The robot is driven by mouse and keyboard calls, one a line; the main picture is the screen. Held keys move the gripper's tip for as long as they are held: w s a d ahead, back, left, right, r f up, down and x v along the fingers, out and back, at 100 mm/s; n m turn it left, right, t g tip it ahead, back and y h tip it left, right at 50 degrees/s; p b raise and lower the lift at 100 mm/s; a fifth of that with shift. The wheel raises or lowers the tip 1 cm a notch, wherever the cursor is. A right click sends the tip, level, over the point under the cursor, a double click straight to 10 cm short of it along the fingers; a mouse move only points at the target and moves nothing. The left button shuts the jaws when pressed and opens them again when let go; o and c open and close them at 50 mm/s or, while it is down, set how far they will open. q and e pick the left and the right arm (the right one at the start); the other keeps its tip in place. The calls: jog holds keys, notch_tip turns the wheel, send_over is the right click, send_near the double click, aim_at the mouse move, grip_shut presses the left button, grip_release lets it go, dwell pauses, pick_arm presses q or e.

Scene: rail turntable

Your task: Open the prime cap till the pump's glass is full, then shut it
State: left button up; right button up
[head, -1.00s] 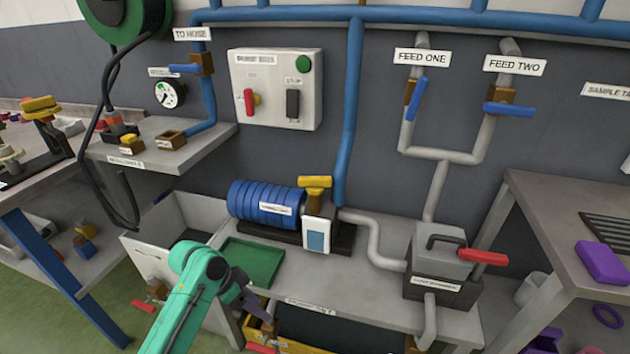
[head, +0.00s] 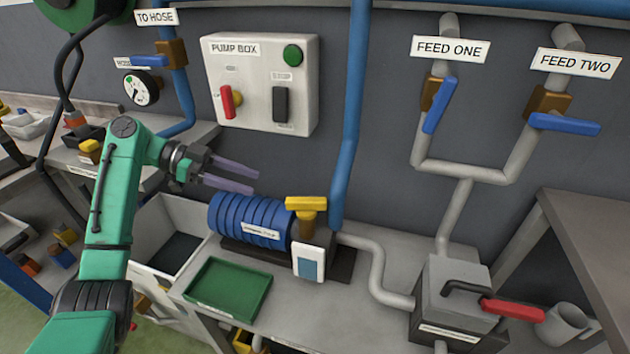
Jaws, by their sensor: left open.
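The yellow prime cap (head: 306,205) sits on top of the pump, at the right end of the blue ribbed motor (head: 250,219). The pump's glass (head: 308,264) is a blue pane in a white frame on the pump's front; its level is too small to tell. My left gripper (head: 256,181) is open and empty, its pale purple fingers pointing right, up and to the left of the cap and apart from it. My right gripper is not in view.
A green tray (head: 229,290) lies on the bench left of the pump. The pump box (head: 262,82) hangs on the wall above. A blue pipe (head: 350,120) rises behind the pump. A grey strainer box (head: 452,300) with a red handle stands at right.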

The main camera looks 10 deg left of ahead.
aim_at(301, 199)
pick_arm(q)
jog(key=x, duration=0.4)
jog(key=p+x, duration=0.1)
jog(key=x, duration=0.4)
jog(key=p+x, duration=0.1)
jog(key=x, duration=0.4)
jog(key=shift+s+d+r, duration=0.3)
jog(key=shift+s+d, duration=0.05)
grip_shut()
